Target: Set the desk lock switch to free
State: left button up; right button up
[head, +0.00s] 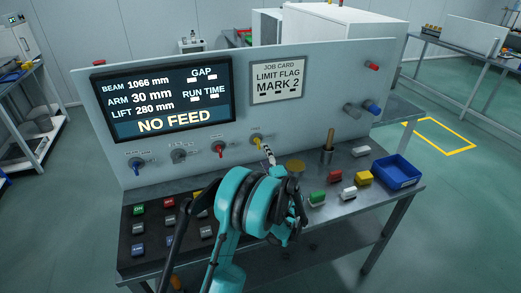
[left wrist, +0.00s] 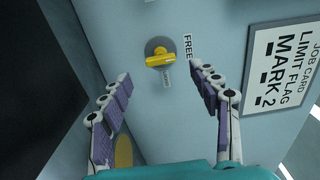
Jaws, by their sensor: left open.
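The desk lock switch is a yellow knob on a grey round base, on the upright panel right of the screen in the head view (head: 257,139). In the left wrist view the yellow knob (left wrist: 160,60) lies nearly level across its base. A FREE label (left wrist: 188,46) stands to its right, and a second label below it is too small to read. I cannot tell which end of the knob points. My left gripper (head: 267,156) is open just in front of the switch; in the wrist view its fingers (left wrist: 160,75) stand apart below the knob, not touching it. My right gripper is not in view.
The screen (head: 163,98) reads NO FEED. A job card (head: 277,81) hangs above right of the switch. Blue, grey and red switches (head: 218,150) sit to its left. The desk holds push buttons (head: 138,210), several colored blocks, an upright wooden handle (head: 327,153) and a blue bin (head: 397,171).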

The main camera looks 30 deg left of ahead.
pick_arm(q)
jog(key=shift+v, duration=1.9)
jog(key=shift+a, duration=0.1)
jog(key=shift+s+r, duration=0.15)
jog(key=shift+r, duration=0.05)
jog(key=s+d+r+n+g+h, duration=0.2)
jog(key=s+h, duration=0.1)
jog(key=s, duration=0.3)
jog(key=s+d+r+n+g+h, duration=0.1)
jog(key=s+d+n+h, duration=0.15)
jog(key=s, duration=0.35)
jog(key=s+d+f+n+h, duration=0.1)
jog(key=s+d+h, duration=0.3)
jog(key=s+d, duration=0.3)
jog(key=s+d+f+n+g+h, duration=0.1)
jog(key=s+d+f+n+h, duration=0.1)
jog(key=s+d+h, duration=0.2)
jog(key=s+d, duration=0.3)
jog(key=s, duration=0.4)
jog(key=shift+s+d, duration=0.35)
jog(key=shift+s, duration=0.05)
